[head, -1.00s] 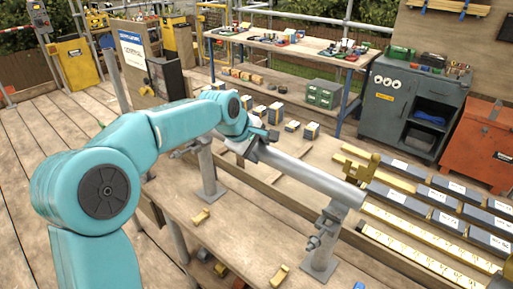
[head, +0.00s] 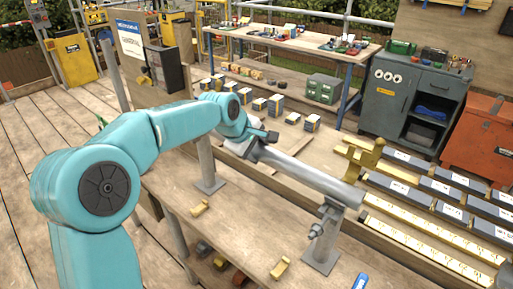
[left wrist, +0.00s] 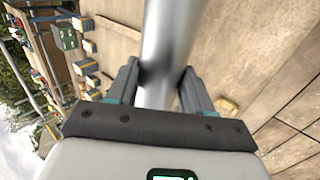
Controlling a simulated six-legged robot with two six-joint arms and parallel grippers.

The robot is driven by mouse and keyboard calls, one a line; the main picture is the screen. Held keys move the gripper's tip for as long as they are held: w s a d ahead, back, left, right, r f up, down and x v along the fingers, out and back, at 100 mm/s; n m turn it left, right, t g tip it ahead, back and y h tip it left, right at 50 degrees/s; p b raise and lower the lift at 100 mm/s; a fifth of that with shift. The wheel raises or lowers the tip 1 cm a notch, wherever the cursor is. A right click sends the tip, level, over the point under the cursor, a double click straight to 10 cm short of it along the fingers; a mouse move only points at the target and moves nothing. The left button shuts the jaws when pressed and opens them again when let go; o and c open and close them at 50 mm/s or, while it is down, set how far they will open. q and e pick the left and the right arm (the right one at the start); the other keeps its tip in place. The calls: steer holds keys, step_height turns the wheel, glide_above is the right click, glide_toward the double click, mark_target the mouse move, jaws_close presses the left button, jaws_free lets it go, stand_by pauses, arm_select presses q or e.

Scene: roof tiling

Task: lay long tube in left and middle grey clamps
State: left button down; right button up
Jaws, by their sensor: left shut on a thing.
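The long tube (head: 305,172) is a smooth grey pipe running from my left gripper down to the right. My left gripper (head: 257,147) is shut on it; in the left wrist view its two fingers (left wrist: 160,88) press on both sides of the tube (left wrist: 168,45). The tube's near right end is over the middle grey clamp (head: 328,218), which stands on a post with a square foot. I cannot tell whether it rests in that clamp. The left grey clamp's post (head: 206,165) shows below my forearm; its top and the tube's far end are hidden by my arm. My right gripper is not in view.
Small yellow pieces (head: 280,268) lie on the wooden bench near the posts. A brass-coloured bracket (head: 362,158) stands behind the tube's right end. Dark labelled blocks (head: 433,187) and yellow strips (head: 425,240) fill the right. A blue object (head: 361,281) lies at the front edge.

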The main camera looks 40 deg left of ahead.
arm_select(q)
steer(key=shift+r, duration=0.15)
steer(key=c, duration=0.5)
jaws_free()
steer(key=shift+o, duration=0.6)
steer(key=shift+s+f, duration=0.1)
steer(key=shift+f, duration=0.1)
steer(key=v, duration=1.6)
steer(key=shift+r, duration=0.3)
steer(key=shift+s+a, duration=0.1)
